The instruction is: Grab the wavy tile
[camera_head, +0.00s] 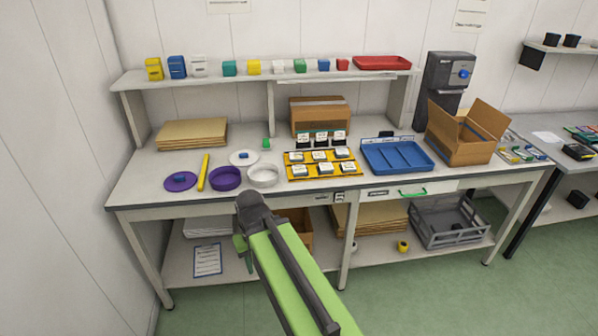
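Several small white-topped tiles sit on a yellow tray (292,178) in the middle of the bench. Their top markings are too small to read, so I cannot tell which one is wavy. Three more dark tiles with white faces (321,138) stand upright just behind the tray. My green and black arm reaches up from the bottom edge, its dark joint in front of the bench edge, left of and nearer than the tray. My gripper's fingers do not show. No tile is seen in contact with my arm.
A white bowl (264,176) and a purple bowl (226,179) stand left of the tray. A blue tray (398,156) and an open cardboard box (462,148) are to its right. A raised shelf (210,80) with colored blocks runs behind.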

